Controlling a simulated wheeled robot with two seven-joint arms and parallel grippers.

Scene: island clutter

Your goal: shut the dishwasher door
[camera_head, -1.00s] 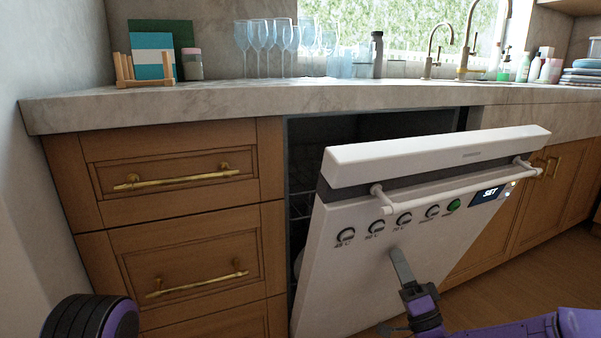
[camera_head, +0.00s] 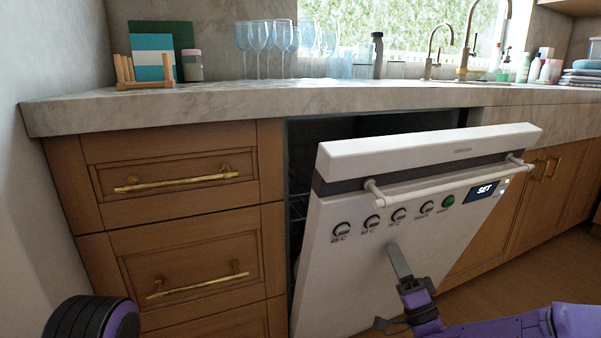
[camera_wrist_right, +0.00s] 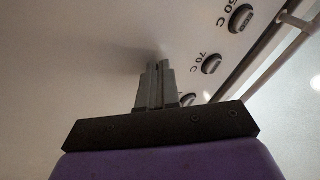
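The white dishwasher door (camera_head: 400,262) is partly open, its top edge tilted out from the cabinet front. It has a white bar handle (camera_head: 450,184) and a row of knobs. My right gripper (camera_head: 393,248) is at the door's front face below the knobs, its fingertips at or very near the panel. In the right wrist view the gripper's two fingers (camera_wrist_right: 157,70) are together with nothing between them, pointing at the white panel. My left gripper does not show; only a dark and purple part of my left arm is at the lower left.
The dark dishwasher opening (camera_head: 345,126) with a rack shows behind the door. Wooden drawers (camera_head: 185,245) with brass handles stand to the left. The stone counter (camera_head: 220,101) above holds glasses (camera_head: 258,38) and a faucet (camera_head: 470,40).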

